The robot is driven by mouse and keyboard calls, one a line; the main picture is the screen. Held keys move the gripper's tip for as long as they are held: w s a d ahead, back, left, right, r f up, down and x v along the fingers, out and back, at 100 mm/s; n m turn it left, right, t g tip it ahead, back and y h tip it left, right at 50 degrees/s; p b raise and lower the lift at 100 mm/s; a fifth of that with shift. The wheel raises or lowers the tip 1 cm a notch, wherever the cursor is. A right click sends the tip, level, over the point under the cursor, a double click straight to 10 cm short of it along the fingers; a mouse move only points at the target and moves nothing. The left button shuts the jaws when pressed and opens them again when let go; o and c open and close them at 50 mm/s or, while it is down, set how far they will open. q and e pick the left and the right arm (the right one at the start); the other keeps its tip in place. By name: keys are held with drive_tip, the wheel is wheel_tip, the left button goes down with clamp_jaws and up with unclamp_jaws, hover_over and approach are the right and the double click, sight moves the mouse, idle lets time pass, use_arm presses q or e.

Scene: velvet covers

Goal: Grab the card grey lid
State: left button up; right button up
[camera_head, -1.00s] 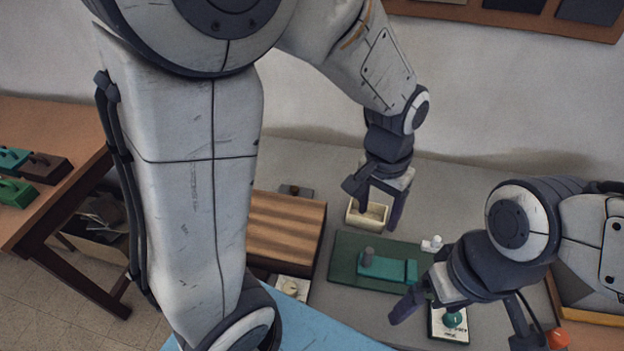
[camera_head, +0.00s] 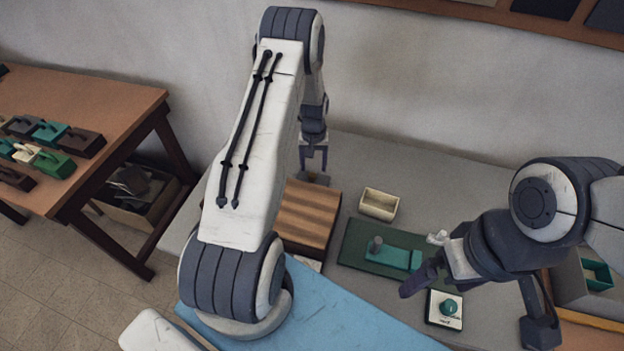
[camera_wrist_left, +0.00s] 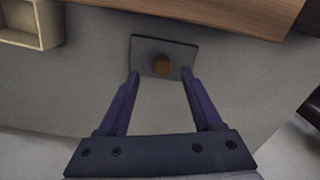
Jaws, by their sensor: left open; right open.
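The card grey lid (camera_wrist_left: 148,50), a flat grey plate with a round brownish knob (camera_wrist_left: 162,65), lies on the grey worktop in the left wrist view. My left gripper (camera_wrist_left: 160,76) is open, its two fingertips on either side of the lid's near edge, with the knob between them in the picture. Whether they touch the lid I cannot tell. In the head view my left gripper (camera_head: 313,166) hangs over the lid (camera_head: 317,179), partly hidden behind the wooden block. My right gripper (camera_head: 428,272) is open and empty over the right part of the worktop.
A striped wooden block (camera_head: 307,213) stands close in front of the lid. A cream open box (camera_head: 379,204) and a green board (camera_head: 358,247) with a teal piece are to its right. Several coloured lidded pieces sit on the brown table (camera_head: 95,100) at left.

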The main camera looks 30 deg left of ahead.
sight(312, 175)
use_arm(q)
drive_tip(key=shift+f+p, duration=0.4)
drive_tip(key=shift+f, duration=0.15)
drive_tip(key=f, duration=0.1)
drive_tip(key=f+p, duration=0.1)
drive_tip(key=f, duration=0.1)
drive_tip(key=shift+a+f, duration=0.15)
drive_tip(key=shift+a, duration=0.1)
drive_tip(key=shift+w+f+p, duration=0.1)
drive_tip(key=shift+f+p, duration=0.2)
drive_tip(key=shift+f, duration=0.25)
clamp_jaws()
